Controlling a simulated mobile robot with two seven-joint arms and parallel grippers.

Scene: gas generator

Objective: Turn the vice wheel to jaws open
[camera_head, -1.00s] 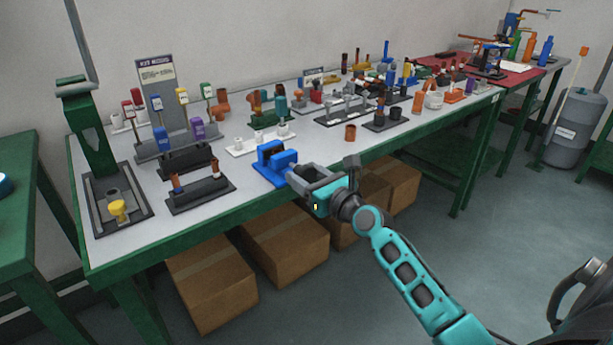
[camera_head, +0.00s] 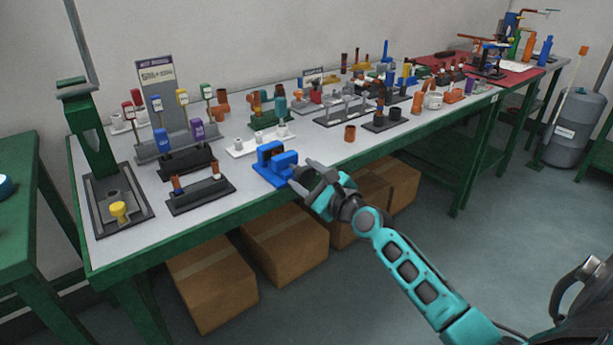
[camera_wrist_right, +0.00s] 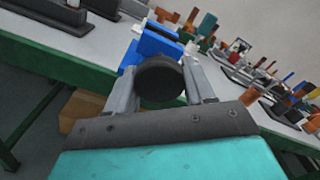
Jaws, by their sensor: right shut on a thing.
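The blue vice (camera_head: 275,168) stands at the front edge of the bench. It also shows in the right wrist view (camera_wrist_right: 150,47), beyond the gripper. Its dark round wheel (camera_wrist_right: 160,82) faces my right wrist camera. My right gripper (camera_head: 306,175) is at the front of the vice, and in the right wrist view its two fingers (camera_wrist_right: 162,86) are on either side of the wheel, shut on it. The gripper is rolled at an angle. The gap between the vice jaws is hard to judge from here. My left gripper is not in view.
The bench top (camera_head: 315,155) is bare to the right of the vice. A dark rack (camera_head: 203,193) is to its left, and a white rack (camera_head: 258,140) is behind it. Cardboard boxes (camera_head: 290,240) stand under the bench. Open floor lies in front.

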